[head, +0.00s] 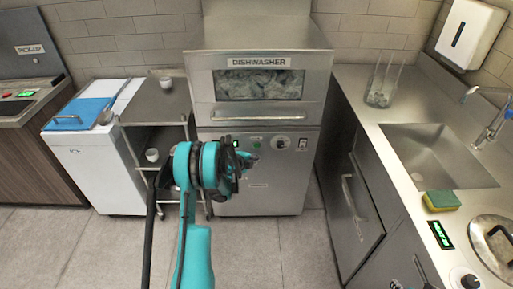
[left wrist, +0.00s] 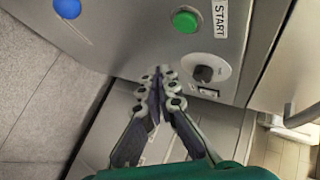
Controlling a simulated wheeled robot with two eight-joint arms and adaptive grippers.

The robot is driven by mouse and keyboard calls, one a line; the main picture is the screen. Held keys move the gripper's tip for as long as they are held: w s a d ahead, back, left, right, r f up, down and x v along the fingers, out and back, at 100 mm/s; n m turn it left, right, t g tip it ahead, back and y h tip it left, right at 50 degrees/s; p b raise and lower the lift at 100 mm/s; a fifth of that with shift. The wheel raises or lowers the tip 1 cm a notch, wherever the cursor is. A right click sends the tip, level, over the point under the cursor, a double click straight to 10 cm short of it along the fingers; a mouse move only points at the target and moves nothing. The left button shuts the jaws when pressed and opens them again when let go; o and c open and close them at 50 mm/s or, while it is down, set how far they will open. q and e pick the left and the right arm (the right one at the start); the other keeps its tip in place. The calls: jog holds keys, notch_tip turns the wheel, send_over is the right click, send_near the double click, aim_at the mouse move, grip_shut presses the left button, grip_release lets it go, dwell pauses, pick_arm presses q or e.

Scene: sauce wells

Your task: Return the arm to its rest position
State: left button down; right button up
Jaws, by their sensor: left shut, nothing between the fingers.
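My left arm, teal and black, reaches up from the bottom of the head view. Its gripper (head: 247,160) is in front of the dishwasher's lower panel and hides part of it. In the left wrist view the left gripper (left wrist: 160,75) has its fingertips together with nothing between them. Just beyond the tips is the dishwasher panel (left wrist: 135,35), with a green button (left wrist: 185,21) marked START and a black knob (left wrist: 203,73). I cannot tell whether the fingertips touch the panel. My right gripper does not show.
The steel dishwasher (head: 275,190) stands at the centre, its window door closed. A shelf cart (head: 155,108) with cups and a white cabinet (head: 105,165) stand left. A counter with a sink (head: 435,150), sponge (head: 441,201) and lidded pot (head: 495,240) runs along the right. Tiled floor (head: 100,250) is open in front.

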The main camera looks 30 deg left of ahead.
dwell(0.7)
pick_arm(q)
jog(key=w+d+r+n+t, duration=0.1)
jog(key=d+r+t, duration=0.15)
jog(key=r, duration=0.75)
jog(key=w+d+r+n+t, duration=0.1)
jog(key=w+d+r+t, duration=0.15)
jog(key=r, duration=0.65)
jog(key=s+d+r+n+y, duration=0.25)
jog(key=s+r+n, duration=0.3)
jog(key=r, duration=0.35)
jog(key=s+d+r+n+y, duration=0.2)
jog(key=s+r+n+y, duration=0.25)
jog(key=s+r, duration=0.3)
jog(key=s+d+f+n+g+h, duration=0.1)
jog(key=s+d+f+g+h, duration=0.1)
jog(key=s+d+f, duration=0.3)
jog(key=s+d+f+n+g+h, duration=0.2)
jog(key=s+d+f+g, duration=0.2)
jog(key=s, duration=0.9)
jog(key=s+d+f+n+g+h, duration=0.2)
jog(key=s+d+f+g, duration=0.1)
jog(key=s+d+f, duration=0.4)
jog(key=shift+s+d+g, duration=0.3)
jog(key=shift+s+d, duration=0.4)
jog(key=shift+s, duration=0.3)
